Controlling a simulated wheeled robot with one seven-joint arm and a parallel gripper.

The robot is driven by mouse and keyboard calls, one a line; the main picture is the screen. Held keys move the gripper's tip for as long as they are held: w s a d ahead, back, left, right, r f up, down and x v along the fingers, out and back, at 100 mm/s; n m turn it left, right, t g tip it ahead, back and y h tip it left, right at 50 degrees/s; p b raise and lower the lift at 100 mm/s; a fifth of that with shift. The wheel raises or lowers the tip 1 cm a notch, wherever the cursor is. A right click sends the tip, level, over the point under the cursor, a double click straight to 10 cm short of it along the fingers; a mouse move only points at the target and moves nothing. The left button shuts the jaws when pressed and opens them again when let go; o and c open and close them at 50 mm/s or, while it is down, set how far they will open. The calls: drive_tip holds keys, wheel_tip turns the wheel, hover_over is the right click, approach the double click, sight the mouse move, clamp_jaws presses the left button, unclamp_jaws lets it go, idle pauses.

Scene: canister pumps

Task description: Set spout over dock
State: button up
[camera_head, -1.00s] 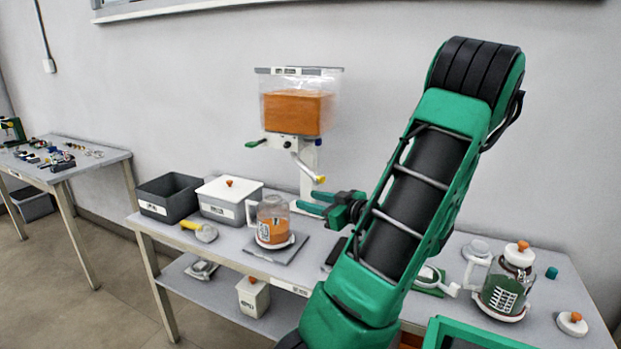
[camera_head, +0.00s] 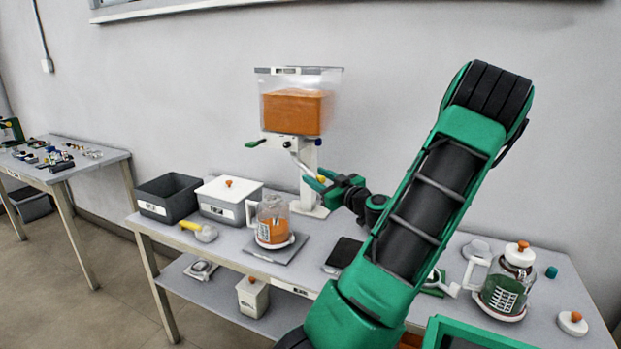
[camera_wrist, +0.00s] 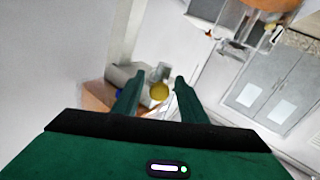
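The spout (camera_head: 304,166) is a pale slanted tube with a yellow tip, below a clear hopper (camera_head: 295,112) of orange material. It points down and right. My gripper (camera_head: 319,180) is at the yellow tip. In the wrist view, its two green fingers stand apart, with the yellow tip (camera_wrist: 159,91) between them near the fingertips. I cannot tell whether either finger touches it. A grey plate (camera_head: 287,254), perhaps the dock, lies on the table left of and below the spout. A clear jar (camera_head: 272,221) with orange contents stands on it.
A green lever (camera_head: 255,143) sticks out left of the hopper. A dark bin (camera_head: 168,198), a white lidded box (camera_head: 229,201) and a yellow-handled scoop (camera_head: 202,231) are at the left. A second jar (camera_head: 505,287) stands at the right. A dark flat pad (camera_head: 343,254) lies near my arm.

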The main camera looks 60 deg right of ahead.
drive_tip(key=shift+x, duration=0.9)
clamp_jaws()
drive_tip(key=shift+w+a, duration=0.1)
